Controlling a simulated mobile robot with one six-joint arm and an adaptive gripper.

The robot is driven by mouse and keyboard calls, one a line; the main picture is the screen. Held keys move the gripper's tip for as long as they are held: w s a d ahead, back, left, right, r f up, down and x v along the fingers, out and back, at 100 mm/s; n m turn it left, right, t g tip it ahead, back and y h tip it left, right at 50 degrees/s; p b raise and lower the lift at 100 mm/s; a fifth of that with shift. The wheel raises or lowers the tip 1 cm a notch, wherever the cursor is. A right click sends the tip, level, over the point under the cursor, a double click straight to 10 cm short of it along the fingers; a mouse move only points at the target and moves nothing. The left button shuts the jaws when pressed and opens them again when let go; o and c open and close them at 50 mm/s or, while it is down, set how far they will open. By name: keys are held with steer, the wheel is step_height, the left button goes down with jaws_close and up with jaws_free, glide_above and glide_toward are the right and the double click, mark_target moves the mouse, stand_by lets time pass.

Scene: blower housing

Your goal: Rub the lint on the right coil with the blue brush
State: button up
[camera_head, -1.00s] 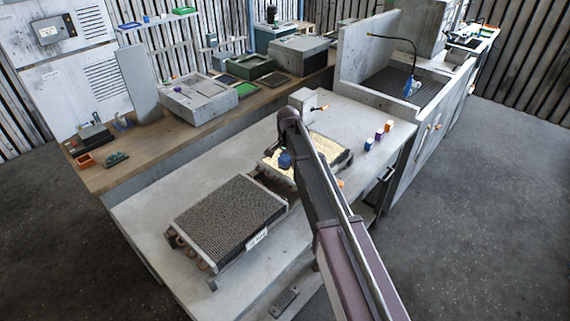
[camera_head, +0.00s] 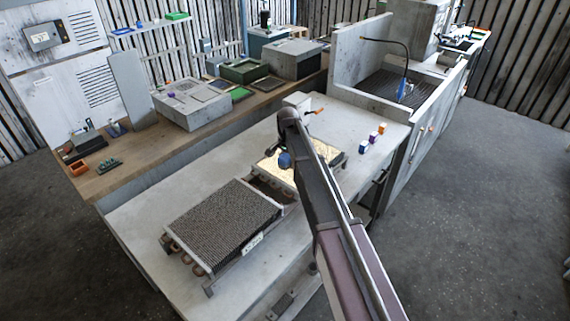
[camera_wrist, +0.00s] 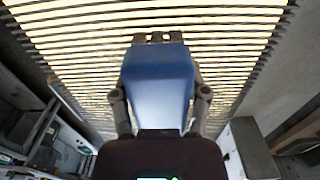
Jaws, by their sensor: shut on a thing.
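The right coil (camera_head: 268,166) lies on the grey bench, its top pale yellow in the head view. In the wrist view the coil (camera_wrist: 70,42) shows light fins with yellowish stuff between them; I cannot clearly tell lint from fins. My gripper (camera_wrist: 160,103) is shut on the blue brush (camera_wrist: 158,82), which it holds over the coil. The brush (camera_head: 285,160) also shows in the head view at the coil's left part. Its bristles are hidden, so contact cannot be told. My arm hides part of the coil.
A dark finned left coil (camera_head: 222,226) lies on the bench (camera_head: 150,208) to the near left. Small blue, purple and orange bottles (camera_head: 373,138) stand to the right. A sink (camera_head: 395,90) is behind them. The bench's left part is clear.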

steer(key=shift+w+d, duration=0.25)
steer(key=shift+w, duration=0.05)
steer(key=shift+w+d, duration=0.9)
steer(key=shift+w, duration=0.25)
steer(key=shift+a, duration=0.1)
steer(key=shift+w+a, duration=0.45)
steer(key=shift+a, duration=0.15)
steer(key=shift+s+a, duration=0.1)
steer(key=shift+s+a, duration=0.8)
steer(key=shift+s, duration=0.2)
steer(key=shift+s+a, duration=0.1)
steer(key=shift+s+a, duration=0.85)
steer(key=shift+s, duration=0.15)
